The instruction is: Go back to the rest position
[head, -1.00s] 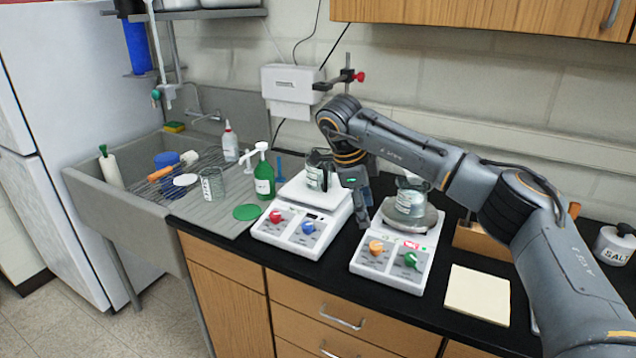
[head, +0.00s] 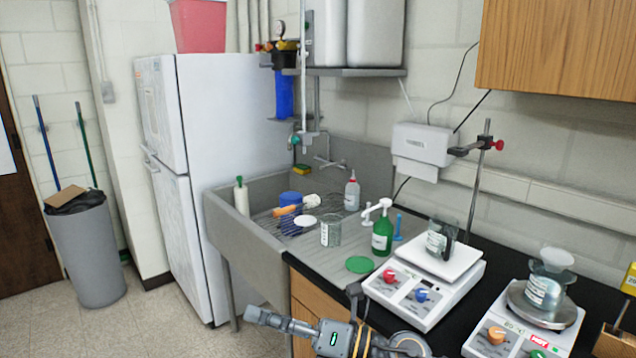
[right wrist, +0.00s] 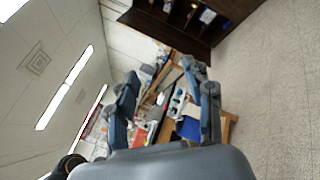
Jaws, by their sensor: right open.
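My right gripper (head: 266,317) is low in the head view, in front of the counter and below the sink's edge, its fingers pointing left. In the right wrist view its two fingers (right wrist: 160,72) stand apart with nothing held between them. A glass beaker (head: 437,240) stands on the left white hotplate (head: 412,302). Another beaker (head: 541,290) stands on the right hotplate (head: 510,337), with a whitish dish on its top. My gripper is apart from both. My left gripper is not in view.
The black counter (head: 335,263) runs right from the grey sink (head: 245,228). A green bottle (head: 382,236), a green disc (head: 359,265) and a clamp stand (head: 474,185) are near the hotplates. A fridge (head: 192,240) and bin (head: 88,255) stand left. The floor before them is clear.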

